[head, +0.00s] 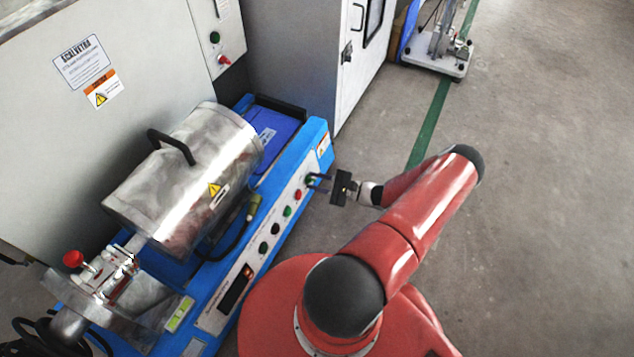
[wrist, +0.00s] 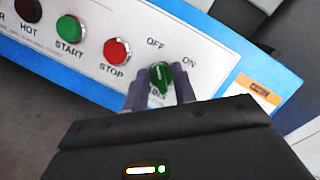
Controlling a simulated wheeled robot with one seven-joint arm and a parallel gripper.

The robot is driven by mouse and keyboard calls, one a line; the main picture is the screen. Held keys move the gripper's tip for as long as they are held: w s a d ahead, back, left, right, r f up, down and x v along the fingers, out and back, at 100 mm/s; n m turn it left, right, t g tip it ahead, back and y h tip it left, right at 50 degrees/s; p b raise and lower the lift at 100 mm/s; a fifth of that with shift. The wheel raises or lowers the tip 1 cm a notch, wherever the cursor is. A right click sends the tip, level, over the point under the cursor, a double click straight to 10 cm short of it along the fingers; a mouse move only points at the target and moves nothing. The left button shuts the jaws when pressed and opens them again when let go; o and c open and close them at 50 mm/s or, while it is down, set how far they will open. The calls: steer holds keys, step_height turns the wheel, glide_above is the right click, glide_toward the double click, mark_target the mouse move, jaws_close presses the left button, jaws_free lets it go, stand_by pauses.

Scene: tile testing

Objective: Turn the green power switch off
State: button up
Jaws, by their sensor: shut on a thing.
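The green power switch (wrist: 161,76) is a round knob with a pale pointer line, on a white panel, in the wrist view. OFF is printed to its upper left and ON to its upper right. The pointer line looks close to upright in the picture; I cannot tell which mark it is set to. My gripper (wrist: 159,88) has one finger on each side of the knob and is shut on it. In the head view my gripper (head: 318,181) reaches the front panel of the blue machine from the right, and the switch (head: 310,180) is partly hidden by the fingers.
The red STOP button (wrist: 116,51) and green START button (wrist: 69,28) sit left of the switch. The blue machine (head: 318,135) carries a metal cylinder (head: 185,165) with a black handle. Open floor (head: 550,200) lies to the right.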

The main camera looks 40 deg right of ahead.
steer(key=shift+n, duration=0.8)
steer(key=o, duration=0.6)
steer(key=v, duration=0.8)
steer(key=shift+w, duration=0.1)
